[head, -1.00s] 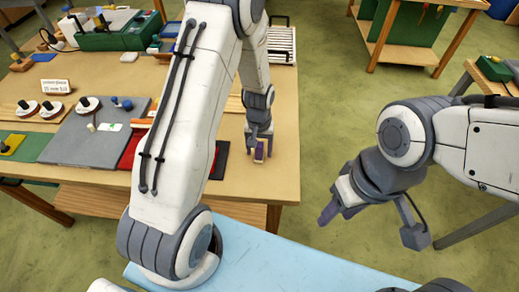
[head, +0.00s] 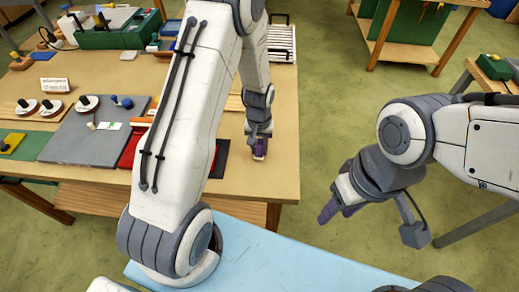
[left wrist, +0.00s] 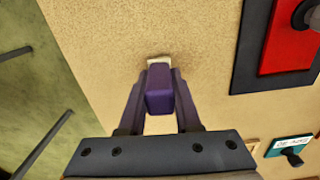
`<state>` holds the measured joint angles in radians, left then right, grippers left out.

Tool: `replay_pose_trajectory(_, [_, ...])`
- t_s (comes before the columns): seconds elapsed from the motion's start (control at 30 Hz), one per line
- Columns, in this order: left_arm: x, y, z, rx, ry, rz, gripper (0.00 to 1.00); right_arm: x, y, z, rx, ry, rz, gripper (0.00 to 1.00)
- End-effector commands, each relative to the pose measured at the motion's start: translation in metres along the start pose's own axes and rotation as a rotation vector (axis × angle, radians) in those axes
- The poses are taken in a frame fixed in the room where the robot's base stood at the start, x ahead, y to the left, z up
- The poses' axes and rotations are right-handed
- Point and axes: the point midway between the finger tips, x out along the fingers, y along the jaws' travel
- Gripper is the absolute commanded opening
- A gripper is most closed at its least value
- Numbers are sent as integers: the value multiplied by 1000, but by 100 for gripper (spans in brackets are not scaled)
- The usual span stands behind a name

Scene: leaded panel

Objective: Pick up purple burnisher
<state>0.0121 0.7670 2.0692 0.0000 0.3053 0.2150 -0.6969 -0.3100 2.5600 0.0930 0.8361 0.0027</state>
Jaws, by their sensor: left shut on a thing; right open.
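The purple burnisher (left wrist: 160,90) is a purple block with a pale end, seen between the fingers in the left wrist view. My left gripper (left wrist: 158,95) is shut on it, one finger on each side. In the head view my left gripper (head: 260,152) is low over the right part of the wooden table, and the burnisher is mostly hidden by the fingers. I cannot tell whether the burnisher touches the table. My right gripper (head: 329,212) is open, away from the table over the floor; nothing shows in it.
A red panel on a dark mat (left wrist: 291,42) lies beside the left gripper. A grey board (head: 85,140), white dishes with dark-knobbed tools (head: 50,106), a small sign (head: 54,84) and a green toolbox (head: 108,35) stand further left. The table's right edge is close; its near right corner is bare.

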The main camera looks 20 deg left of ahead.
Motion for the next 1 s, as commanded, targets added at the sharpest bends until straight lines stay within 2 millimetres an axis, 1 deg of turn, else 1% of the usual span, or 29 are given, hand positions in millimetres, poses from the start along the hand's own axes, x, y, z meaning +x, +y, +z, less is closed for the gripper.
replay_pose_trajectory(0.13, [-14,0,-1,0,6,1,0,8,0,0,0,0,0,50])
replay_pose_trajectory(0.27, [-37,2,0,2,8,2,0,17,1,1,-1,0,0,50])
replay_pose_trajectory(0.3, [-41,11,10,6,4,1,0,20,1,1,-1,0,0,50])
replay_pose_trajectory(0.5, [-69,43,43,7,6,2,0,32,2,2,-2,0,0,50])
replay_pose_trajectory(0.7, [-91,68,70,5,3,1,0,39,3,2,-2,0,0,50])
replay_pose_trajectory(0.8, [-98,76,77,4,2,1,0,41,3,2,-2,0,0,50])
replay_pose_trajectory(1.0, [-104,81,84,1,0,0,0,42,3,2,-2,0,0,50])
